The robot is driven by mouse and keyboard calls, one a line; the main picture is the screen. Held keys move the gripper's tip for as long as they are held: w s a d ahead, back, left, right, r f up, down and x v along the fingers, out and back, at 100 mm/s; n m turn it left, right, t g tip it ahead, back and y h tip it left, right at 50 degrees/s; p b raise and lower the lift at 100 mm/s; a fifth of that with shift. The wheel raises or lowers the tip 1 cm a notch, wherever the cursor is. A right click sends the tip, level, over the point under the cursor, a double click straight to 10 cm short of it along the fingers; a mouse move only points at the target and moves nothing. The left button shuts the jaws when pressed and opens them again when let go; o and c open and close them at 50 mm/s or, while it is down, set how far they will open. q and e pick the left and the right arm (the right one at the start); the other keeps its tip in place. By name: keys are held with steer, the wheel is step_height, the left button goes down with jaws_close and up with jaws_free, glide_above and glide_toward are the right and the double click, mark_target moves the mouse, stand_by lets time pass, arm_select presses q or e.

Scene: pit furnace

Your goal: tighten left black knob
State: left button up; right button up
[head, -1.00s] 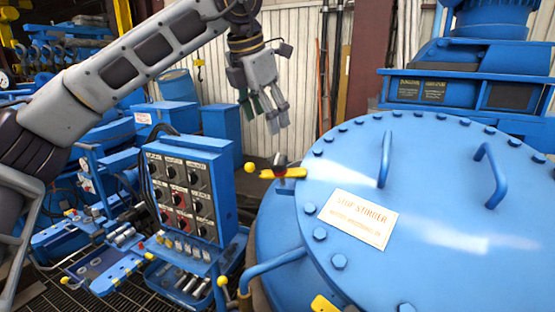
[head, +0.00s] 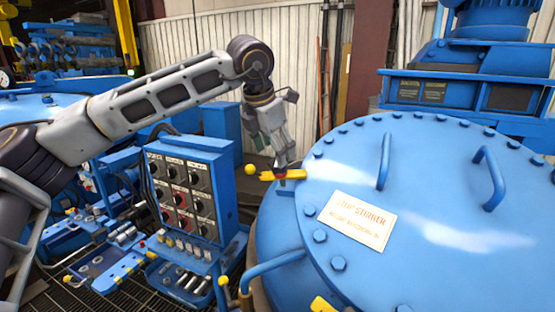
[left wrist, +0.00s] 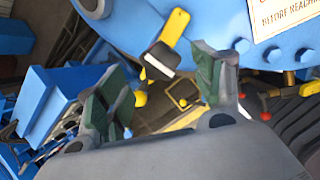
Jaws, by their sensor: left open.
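The black knob (left wrist: 163,57) sits on a yellow clamp bar (left wrist: 176,26) at the left rim of the round blue lid (head: 440,190). The yellow bar also shows in the head view (head: 298,176), where the gripper hides most of the knob. My left gripper (head: 281,158) hangs just above the knob, fingers pointing down. In the left wrist view the open gripper (left wrist: 160,88) has its green-padded fingers apart, with the knob appearing in the gap between them, nearer the lid. I cannot tell whether a finger touches it. My right gripper is not in view.
A blue control box (head: 185,190) with several dark knobs stands left of the lid. A white sign (head: 357,220) and two blue handles are on the lid. Another yellow clamp (head: 323,303) is at the near rim. A yellow ball (head: 250,169) is beside the bar.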

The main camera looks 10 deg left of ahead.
arm_select(q)
steer(key=shift+p+x, duration=0.45)
steer(key=shift+x, duration=1.95)
steer(key=shift+c, duration=0.2)
steer(key=c, duration=1)
